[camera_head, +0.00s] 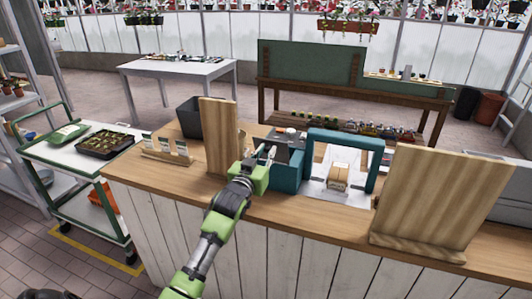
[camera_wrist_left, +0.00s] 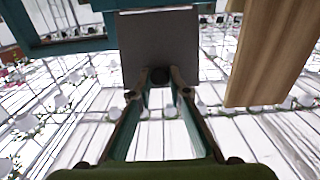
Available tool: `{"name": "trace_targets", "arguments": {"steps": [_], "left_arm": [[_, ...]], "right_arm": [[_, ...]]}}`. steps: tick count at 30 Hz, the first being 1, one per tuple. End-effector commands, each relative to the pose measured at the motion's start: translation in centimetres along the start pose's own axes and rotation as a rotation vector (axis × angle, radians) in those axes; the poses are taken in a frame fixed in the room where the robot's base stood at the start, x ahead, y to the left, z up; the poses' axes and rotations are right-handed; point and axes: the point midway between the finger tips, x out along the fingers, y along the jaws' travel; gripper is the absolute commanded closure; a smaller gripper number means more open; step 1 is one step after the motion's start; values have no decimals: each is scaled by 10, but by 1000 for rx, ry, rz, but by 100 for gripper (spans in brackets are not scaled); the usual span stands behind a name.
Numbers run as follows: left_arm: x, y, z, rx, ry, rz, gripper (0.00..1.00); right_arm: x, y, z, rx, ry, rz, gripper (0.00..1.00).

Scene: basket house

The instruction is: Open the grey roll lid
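A teal box (camera_head: 288,177) stands on the wooden counter, with a grey lid (camera_head: 290,142) on its upper part. In the left wrist view a flat grey panel (camera_wrist_left: 158,35), which looks like the lid, has a dark round knob (camera_wrist_left: 160,76) at its lower edge. My left gripper (camera_head: 260,155) is at the left side of the teal box. In the left wrist view its two fingertips (camera_wrist_left: 160,80) are on either side of the knob; whether they touch it is unclear. My right gripper does not show.
A wooden board (camera_head: 219,135) stands close left of the box and shows at right in the wrist view (camera_wrist_left: 272,50). A teal frame (camera_head: 345,138) with a small carton (camera_head: 338,178) is to the right. A large wooden board (camera_head: 440,200) stands farther right.

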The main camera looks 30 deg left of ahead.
Motion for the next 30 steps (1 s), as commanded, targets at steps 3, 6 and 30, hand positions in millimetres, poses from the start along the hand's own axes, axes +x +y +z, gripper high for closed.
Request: {"name": "trace_targets", "arguments": {"steps": [3,6,30], "left_arm": [[10,0,-12,-1,2,0,100],[25,0,-22,-1,6,-1,100],[39,0,-25,0,4,0,66]], "right_arm": [[-8,1,0,0,-1,1,100],[-12,1,1,0,-2,1,100],[-12,0,0,-2,-1,0,100]]}}
